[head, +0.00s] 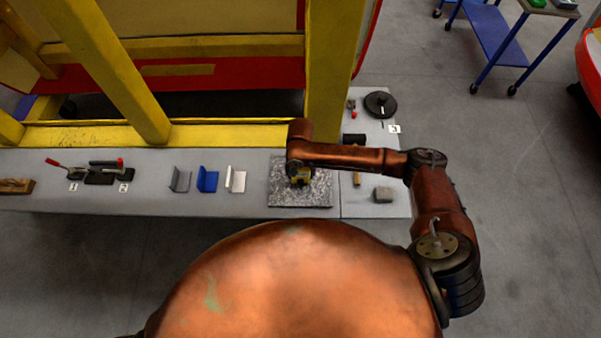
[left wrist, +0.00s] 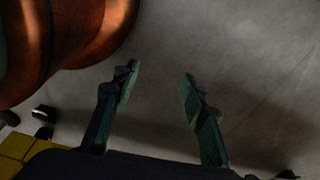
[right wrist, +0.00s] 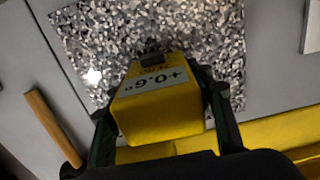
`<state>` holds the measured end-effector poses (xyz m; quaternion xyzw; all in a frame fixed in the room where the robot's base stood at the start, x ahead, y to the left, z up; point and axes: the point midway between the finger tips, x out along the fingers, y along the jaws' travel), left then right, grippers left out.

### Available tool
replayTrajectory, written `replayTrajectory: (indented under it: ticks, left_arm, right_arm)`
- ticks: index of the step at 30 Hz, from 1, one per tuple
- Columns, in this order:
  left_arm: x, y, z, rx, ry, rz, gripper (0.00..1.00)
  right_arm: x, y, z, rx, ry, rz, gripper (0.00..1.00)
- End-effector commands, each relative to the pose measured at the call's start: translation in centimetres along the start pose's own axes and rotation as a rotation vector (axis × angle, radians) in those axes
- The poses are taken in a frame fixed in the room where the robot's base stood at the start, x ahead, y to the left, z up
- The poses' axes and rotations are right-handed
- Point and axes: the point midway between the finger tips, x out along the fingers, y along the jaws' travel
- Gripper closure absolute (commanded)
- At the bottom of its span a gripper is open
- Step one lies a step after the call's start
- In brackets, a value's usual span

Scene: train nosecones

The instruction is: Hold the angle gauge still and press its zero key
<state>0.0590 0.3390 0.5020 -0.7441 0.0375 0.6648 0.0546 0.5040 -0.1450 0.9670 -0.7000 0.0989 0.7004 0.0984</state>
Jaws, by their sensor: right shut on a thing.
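The angle gauge (right wrist: 160,110) is a yellow block with a pale display strip, whose digits appear upside down in the right wrist view. My right gripper (right wrist: 158,95) has its fingers on both sides of the gauge and is shut on it. The gauge is over the speckled granite plate (right wrist: 90,35); I cannot tell whether it touches the plate. My left gripper (left wrist: 160,82) is open and empty above the floor, outside the head view.
The granite plate (head: 285,198) lies on a grey bench. Grey, blue (head: 207,180) and white angle pieces stand left of it, with red-handled clamps (head: 105,172) farther left. A grey block (head: 383,195) and black disc (head: 380,104) are at right. A yellow frame (head: 230,134) rises behind.

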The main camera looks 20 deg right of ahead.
Motion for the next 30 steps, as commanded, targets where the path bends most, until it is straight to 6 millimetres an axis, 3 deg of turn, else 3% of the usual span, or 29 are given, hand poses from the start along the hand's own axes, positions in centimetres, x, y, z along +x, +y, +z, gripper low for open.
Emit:
replayTrajectory:
  ticks: [13, 30]
  left_arm:
    - [0.5, 0.1, 1.1, -0.002, -0.014, 0.0, 0.6]
    - [0.4, 0.0, 1.1, -0.002, -0.014, 0.0, 0.6]
  right_arm:
    - [0.3, 0.0, -0.1, 0.0, 0.002, -0.001, 0.83]
    - [0.6, 0.0, -0.1, 0.0, 0.002, -0.001, 0.83]
